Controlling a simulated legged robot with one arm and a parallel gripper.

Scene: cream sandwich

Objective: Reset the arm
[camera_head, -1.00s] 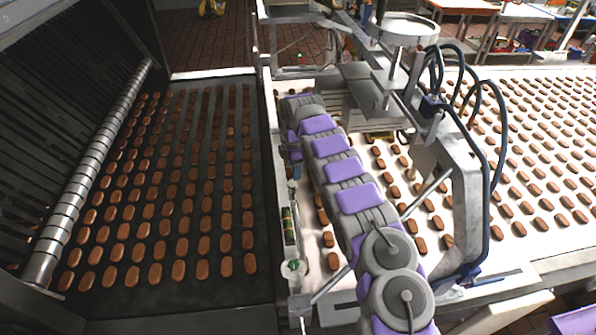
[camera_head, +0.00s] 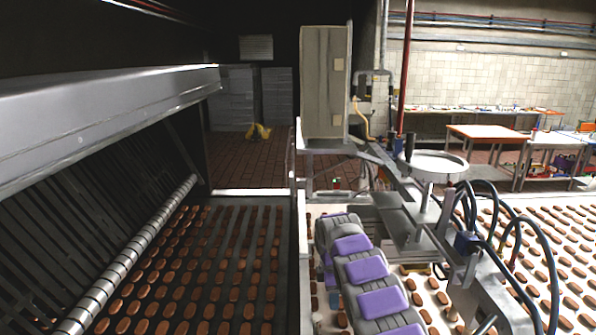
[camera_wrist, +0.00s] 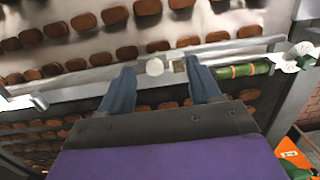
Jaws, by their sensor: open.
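My gripper (camera_wrist: 160,67) shows in the wrist view as two blue fingers spread apart, with nothing held between them. My purple and grey arm reaches forward and bends downward near the machine in the head view. My gripper cannot be made out there.
Brown biscuits lie in rows on the dark left conveyor (camera_head: 190,290) and the white right conveyor (camera_head: 520,225). A metal machine with a round dish (camera_head: 437,163) and black hoses stands right of my arm. A green cylinder (camera_wrist: 243,70) lies along the rail.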

